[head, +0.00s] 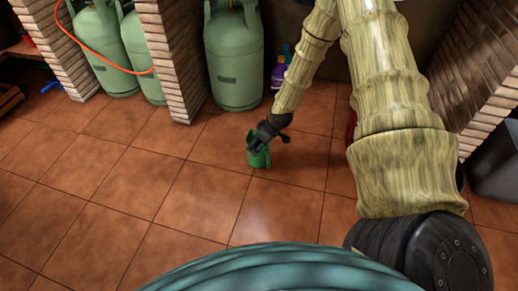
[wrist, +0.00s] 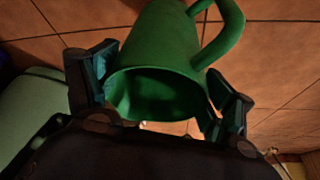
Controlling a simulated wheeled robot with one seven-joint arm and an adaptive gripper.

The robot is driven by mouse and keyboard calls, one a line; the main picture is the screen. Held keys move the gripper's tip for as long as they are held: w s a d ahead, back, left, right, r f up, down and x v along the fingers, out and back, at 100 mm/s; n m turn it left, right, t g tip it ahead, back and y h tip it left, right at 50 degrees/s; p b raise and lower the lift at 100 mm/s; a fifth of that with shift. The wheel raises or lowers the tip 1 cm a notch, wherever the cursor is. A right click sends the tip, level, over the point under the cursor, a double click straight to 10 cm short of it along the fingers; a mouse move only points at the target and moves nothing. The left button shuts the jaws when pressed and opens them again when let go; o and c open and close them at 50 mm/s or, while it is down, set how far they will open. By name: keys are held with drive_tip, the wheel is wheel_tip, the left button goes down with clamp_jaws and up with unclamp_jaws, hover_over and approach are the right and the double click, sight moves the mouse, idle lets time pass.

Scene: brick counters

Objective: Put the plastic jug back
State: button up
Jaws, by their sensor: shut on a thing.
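A green plastic jug (head: 259,157) is at my gripper (head: 265,136) in the head view, low over the tiled floor. In the wrist view the jug (wrist: 160,55) sits between the two fingers of my gripper (wrist: 160,95), one on each side of its body. Its open rim faces the wrist camera and its handle sticks out to the upper right. My gripper is shut on the jug. I cannot tell whether the jug touches the floor.
Several green gas cylinders (head: 234,60) stand at the back, between brick pillars (head: 176,55). A purple bottle (head: 278,75) stands beside the nearest cylinder. A dark grey bin (head: 497,165) is at the right. The tiled floor (head: 150,190) at left and centre is clear.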

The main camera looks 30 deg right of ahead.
drive_tip(key=shift+d+b+x, duration=0.15)
drive_tip(key=shift+b+x, duration=0.7)
drive_tip(key=shift+x, duration=0.1)
drive_tip(key=shift+d+b+x, duration=0.15)
drive_tip(key=shift+b+x, duration=0.65)
drive_tip(key=shift+x, duration=0.1)
drive_tip(key=shift+f, duration=0.15)
drive_tip(key=o, duration=1.9)
drive_tip(key=shift+o, duration=0.2)
